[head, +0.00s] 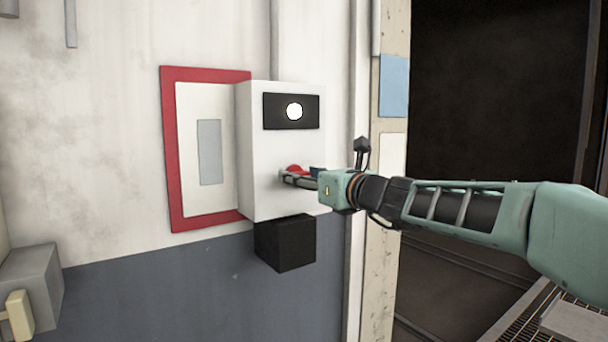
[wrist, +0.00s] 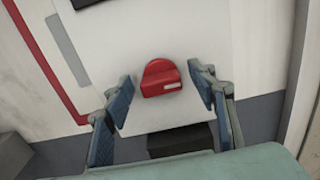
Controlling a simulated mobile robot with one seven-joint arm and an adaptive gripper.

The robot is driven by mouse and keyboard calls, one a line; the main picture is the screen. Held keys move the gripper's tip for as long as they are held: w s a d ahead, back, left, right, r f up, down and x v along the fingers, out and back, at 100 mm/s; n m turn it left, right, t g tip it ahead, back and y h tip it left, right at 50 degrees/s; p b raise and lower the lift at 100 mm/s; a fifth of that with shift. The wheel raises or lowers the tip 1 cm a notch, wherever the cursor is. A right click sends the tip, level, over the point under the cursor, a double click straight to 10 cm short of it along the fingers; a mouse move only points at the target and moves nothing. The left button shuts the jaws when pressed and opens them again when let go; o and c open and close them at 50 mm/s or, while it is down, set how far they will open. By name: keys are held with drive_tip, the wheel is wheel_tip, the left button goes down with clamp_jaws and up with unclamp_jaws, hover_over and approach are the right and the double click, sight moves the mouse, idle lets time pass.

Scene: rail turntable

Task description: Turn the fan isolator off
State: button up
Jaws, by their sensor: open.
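The fan isolator is a white box (head: 256,150) on the wall, with a black panel and a lit white round lamp (head: 294,111) near its top. Its red knob (wrist: 161,79) sits on the front face, with a short white mark at its lower right. In the head view the red knob (head: 295,169) is partly hidden by my gripper (head: 301,177). In the wrist view my gripper (wrist: 160,98) is open, with one blue-padded finger on each side of the knob. Both fingers look apart from the knob, and nothing is held.
A black box (head: 285,243) sits under the isolator. A red-bordered white panel (head: 170,150) is on the wall to its left. A grey box (head: 32,285) with a cream lever is at lower left. A dark opening (head: 500,90) lies to the right.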

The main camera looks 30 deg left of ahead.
drive_tip(key=c, duration=1.2)
drive_tip(key=shift+o, duration=0.2)
drive_tip(key=shift+f+n+b, duration=0.1)
drive_tip(key=shift+n+b, duration=0.2)
drive_tip(key=shift+b, duration=0.15)
drive_tip(key=shift+s+a+f+n+b, duration=0.1)
drive_tip(key=shift+n+b, duration=3.2)
drive_tip(key=shift+n, duration=1)
drive_tip(key=shift+s+f+n+b, duration=0.1)
drive_tip(key=shift+n+b, duration=3.15)
drive_tip(key=shift+n, duration=1.05)
